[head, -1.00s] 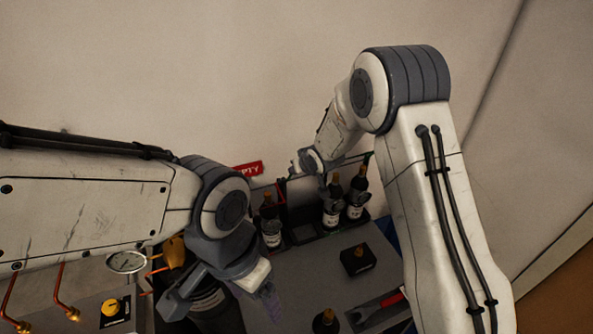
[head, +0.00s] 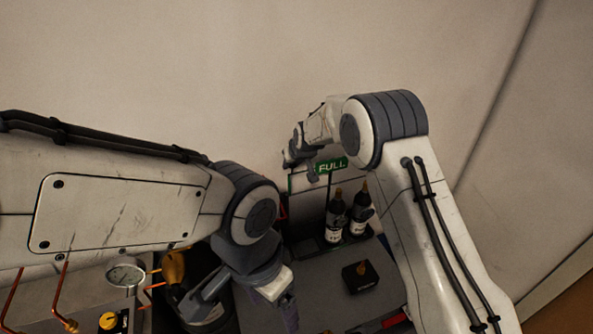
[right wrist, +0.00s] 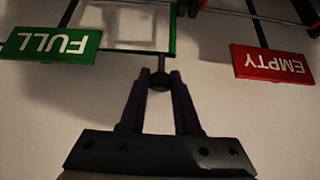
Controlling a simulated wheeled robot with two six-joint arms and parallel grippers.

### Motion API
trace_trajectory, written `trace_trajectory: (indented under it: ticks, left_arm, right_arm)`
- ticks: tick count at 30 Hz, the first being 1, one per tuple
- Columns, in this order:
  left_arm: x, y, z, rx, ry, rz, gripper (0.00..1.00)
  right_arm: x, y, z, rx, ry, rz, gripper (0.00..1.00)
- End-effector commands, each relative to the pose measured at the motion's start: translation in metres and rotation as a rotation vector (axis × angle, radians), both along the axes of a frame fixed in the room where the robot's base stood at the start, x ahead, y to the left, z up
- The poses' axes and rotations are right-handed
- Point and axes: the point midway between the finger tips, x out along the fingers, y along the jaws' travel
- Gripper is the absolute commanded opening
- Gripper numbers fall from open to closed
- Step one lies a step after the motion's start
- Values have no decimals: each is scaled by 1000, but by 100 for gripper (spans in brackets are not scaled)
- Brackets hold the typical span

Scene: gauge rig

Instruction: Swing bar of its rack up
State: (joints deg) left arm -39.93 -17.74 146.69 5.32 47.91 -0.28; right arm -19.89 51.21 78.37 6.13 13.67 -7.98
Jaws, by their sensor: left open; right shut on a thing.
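The green FULL sign (head: 331,166) stands at the back in the head view, and it shows upside down in the right wrist view (right wrist: 51,44). My right gripper (head: 300,160) is beside it, high against the wall. In the right wrist view its jaws (right wrist: 160,83) are shut on a small black knob (right wrist: 160,79) on a short stem. The stem meets the green-edged bar frame (right wrist: 173,30) of a rack. My left gripper (head: 245,302) is open, low at front centre; its fingertips are partly unclear.
Two dark bottles (head: 335,220) (head: 359,212) stand in a rack on the grey bench. A black box with an orange knob (head: 360,277) is nearer. A gauge (head: 126,274) and copper pipes are at left. The red EMPTY sign (right wrist: 277,64) hangs nearby.

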Motion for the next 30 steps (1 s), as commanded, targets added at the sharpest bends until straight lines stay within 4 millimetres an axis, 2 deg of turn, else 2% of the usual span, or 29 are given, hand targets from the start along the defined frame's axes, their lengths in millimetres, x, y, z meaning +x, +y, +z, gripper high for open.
trace_trajectory:
  ticks: [9, 25, 26, 27, 28, 30]
  left_arm:
    - [0, 0, -5, -1, -1, 1, 81]
    - [0, 0, -6, -1, -1, 1, 81]
    - [0, 0, -6, -1, -1, 1, 81]
    - [0, 0, -6, -1, -1, 1, 81]
    - [0, 0, -6, -1, -1, 1, 81]
    - [0, 0, -6, -1, -1, 1, 81]
  right_arm:
    - [10, 1, 0, 1, -6, -2, 0]
    - [11, 3, 1, 2, -6, -1, 0]
    - [11, 3, 1, 2, -6, -1, 42]
    - [11, 3, 0, 2, -6, -1, 57]
    - [11, 3, 0, 2, -5, 0, 61]
    - [10, 4, 0, 2, -4, 0, 61]
